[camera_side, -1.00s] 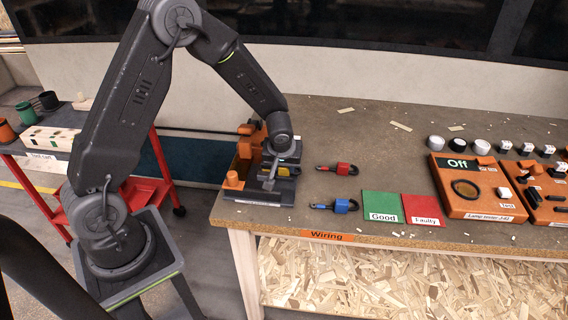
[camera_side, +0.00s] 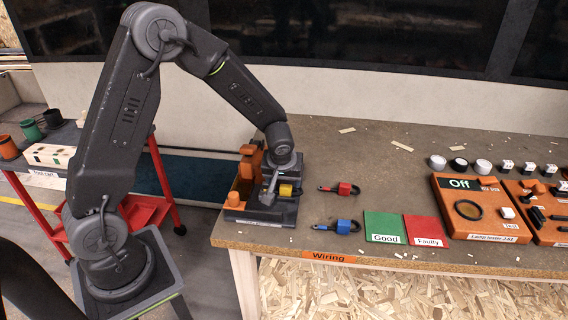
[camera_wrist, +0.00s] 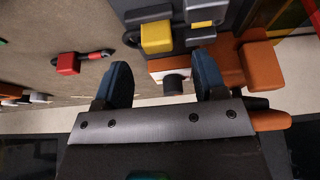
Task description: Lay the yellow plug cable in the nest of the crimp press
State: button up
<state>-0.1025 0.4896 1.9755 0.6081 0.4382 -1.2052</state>
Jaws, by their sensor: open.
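The yellow plug cable (camera_side: 286,190) is at the crimp press (camera_side: 262,213), on the press's dark part. In the wrist view its yellow plug (camera_wrist: 157,38) lies against the dark press part, with a dark cable end on its left. How deep it sits in the nest I cannot tell. My gripper (camera_wrist: 162,64) is open, its two blue fingers apart, with nothing held between them. The plug is beyond the fingertips. In the side view my gripper (camera_side: 273,186) is over the press and partly hides it.
A red plug cable (camera_side: 345,189) and a blue plug cable (camera_side: 343,227) lie right of the press. Beyond are the green Good card (camera_side: 383,224), red Faulty card (camera_side: 426,228) and orange lamp tester (camera_side: 462,190). The bench behind the loose cables is mostly clear.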

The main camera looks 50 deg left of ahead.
jog(key=s+d+r+m+t+h, duration=0.1)
jog(key=s+d+r+m, duration=0.15)
jog(key=s+r, duration=0.5)
jog(key=s+d+r+m, duration=0.1)
jog(key=s+d+r, duration=0.25)
jog(key=r, duration=0.75)
jog(key=s+d+r+m+t+h, duration=0.1)
jog(key=s+m, duration=0.4)
jog(key=s, duration=0.6)
jog(key=shift+d+r+h, duration=0.6)
jog(key=shift+d+r, duration=0.2)
jog(key=shift+d, duration=0.4)
jog(key=shift+m, duration=0.25)
